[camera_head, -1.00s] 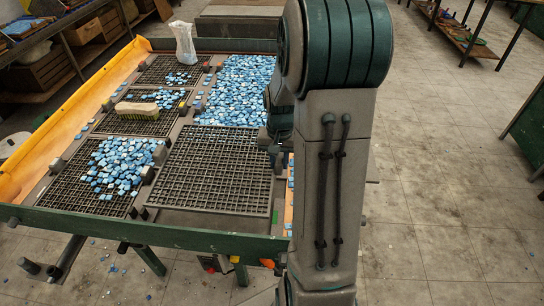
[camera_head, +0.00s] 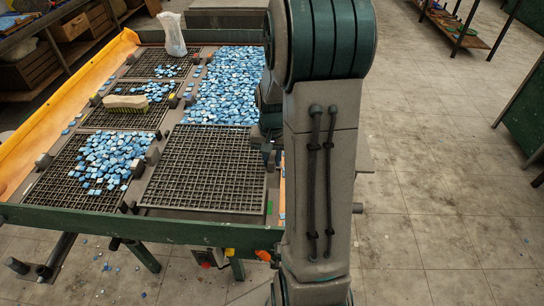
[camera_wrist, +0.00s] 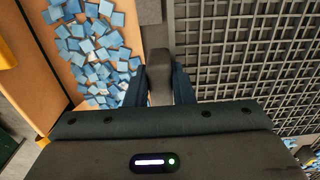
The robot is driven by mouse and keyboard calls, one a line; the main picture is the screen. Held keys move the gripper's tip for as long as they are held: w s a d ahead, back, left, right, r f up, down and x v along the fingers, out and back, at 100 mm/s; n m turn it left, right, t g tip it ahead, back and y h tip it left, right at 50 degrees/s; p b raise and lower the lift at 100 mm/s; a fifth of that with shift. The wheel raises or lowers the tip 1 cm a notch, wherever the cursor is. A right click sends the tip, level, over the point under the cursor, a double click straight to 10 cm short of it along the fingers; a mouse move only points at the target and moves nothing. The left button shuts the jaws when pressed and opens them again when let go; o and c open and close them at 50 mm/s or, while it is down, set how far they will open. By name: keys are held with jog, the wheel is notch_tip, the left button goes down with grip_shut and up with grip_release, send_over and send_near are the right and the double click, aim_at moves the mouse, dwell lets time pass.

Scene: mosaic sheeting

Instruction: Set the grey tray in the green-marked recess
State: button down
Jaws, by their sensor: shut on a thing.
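The grey tray (camera_head: 208,165) is the bare, dark lattice in the front middle of the bench, in the head view; its lattice fills the right of the wrist view (camera_wrist: 235,45). My gripper (camera_wrist: 160,88) is shut on a grey lug (camera_wrist: 159,68) at the tray's right side. In the head view my arm hides the gripper and part of that side. A small green mark (camera_head: 270,207) shows by the tray's front right corner. The tray lies close to the front rail; I cannot tell whether it sits fully down in the recess.
Blue tiles are heaped behind the tray (camera_head: 222,85) and on the left front grid (camera_head: 107,160). A green front rail (camera_head: 130,223) borders the bench. More tiles lie beside my gripper (camera_wrist: 95,45).

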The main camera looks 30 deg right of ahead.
jog(key=shift+f, duration=0.5)
jog(key=shift+f+b, duration=1.5)
jog(key=shift+f, duration=0.1)
jog(key=shift+f+b, duration=0.8)
jog(key=shift+f, duration=0.2)
dwell(0.3)
jog(key=c, duration=1.2)
grip_release()
jog(key=shift+o, duration=0.2)
notch_tip(320, 180, up, 14)
jog(key=shift+f, duration=0.1)
